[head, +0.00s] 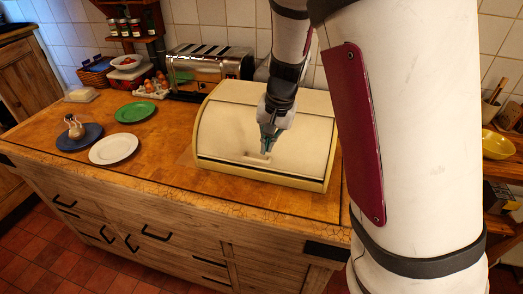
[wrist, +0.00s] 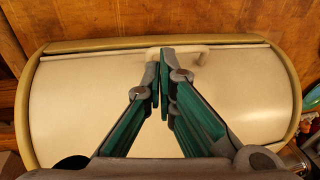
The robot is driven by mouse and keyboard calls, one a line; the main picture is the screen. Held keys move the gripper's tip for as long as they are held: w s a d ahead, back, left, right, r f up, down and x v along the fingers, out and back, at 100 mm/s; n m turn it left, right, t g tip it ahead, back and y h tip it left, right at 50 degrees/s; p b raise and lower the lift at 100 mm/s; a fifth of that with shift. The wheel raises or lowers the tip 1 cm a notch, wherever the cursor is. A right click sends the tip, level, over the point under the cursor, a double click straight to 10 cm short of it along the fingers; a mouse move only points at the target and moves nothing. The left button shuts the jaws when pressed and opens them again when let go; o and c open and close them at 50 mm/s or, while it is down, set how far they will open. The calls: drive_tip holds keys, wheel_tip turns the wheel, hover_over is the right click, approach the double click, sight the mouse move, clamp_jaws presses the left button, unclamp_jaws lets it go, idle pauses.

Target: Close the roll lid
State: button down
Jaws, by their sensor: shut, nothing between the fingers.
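A cream bread box stands on the wooden counter, with its curved roll lid (head: 225,128) down over the front. The lid also fills much of the wrist view (wrist: 85,100). A thin dark line runs between the lid's lower edge and the box's front rim (head: 240,176). A pale bar handle (wrist: 203,52) sits near that edge, partly hidden by my fingers. My gripper (head: 266,147) is shut and empty, pointing down at the handle. In the wrist view its fingertips (wrist: 161,72) overlap the handle; I cannot tell whether they touch it.
A steel toaster (head: 208,70) stands behind the box. A green plate (head: 135,112), a white plate (head: 114,149) and a dark blue plate (head: 80,137) lie to the left. Eggs (head: 150,88) sit near the toaster. The counter just left of the box is clear.

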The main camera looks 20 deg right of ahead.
sight(264, 161)
drive_tip(key=shift+x, duration=2.1)
drive_tip(key=shift+s+a+f+b, duration=0.15)
drive_tip(key=shift+s+f+b, duration=0.1)
drive_tip(key=shift+f+b, duration=0.15)
drive_tip(key=shift+s+a+f+b, duration=0.15)
drive_tip(key=shift+s+f+b, duration=0.1)
drive_tip(key=shift+f, duration=0.25)
drive_tip(key=shift+r, duration=0.1)
drive_tip(key=s+a+p+v, duration=0.1)
drive_tip(key=p+v, duration=0.4)
drive_tip(key=v, duration=0.9)
drive_tip(key=s+r+n+t, duration=0.1)
drive_tip(key=s+r+n, duration=0.1)
drive_tip(key=s+r, duration=0.2)
drive_tip(key=s+a+r+n+t, duration=0.1)
drive_tip(key=s+r, duration=0.3)
drive_tip(key=s, duration=0.6)
drive_tip(key=s+a+r+n+t+h, duration=0.1)
drive_tip(key=s+r+n, duration=0.3)
drive_tip(key=s, duration=0.4)
drive_tip(key=shift+a+r, duration=0.15)
drive_tip(key=shift+r, duration=0.3)
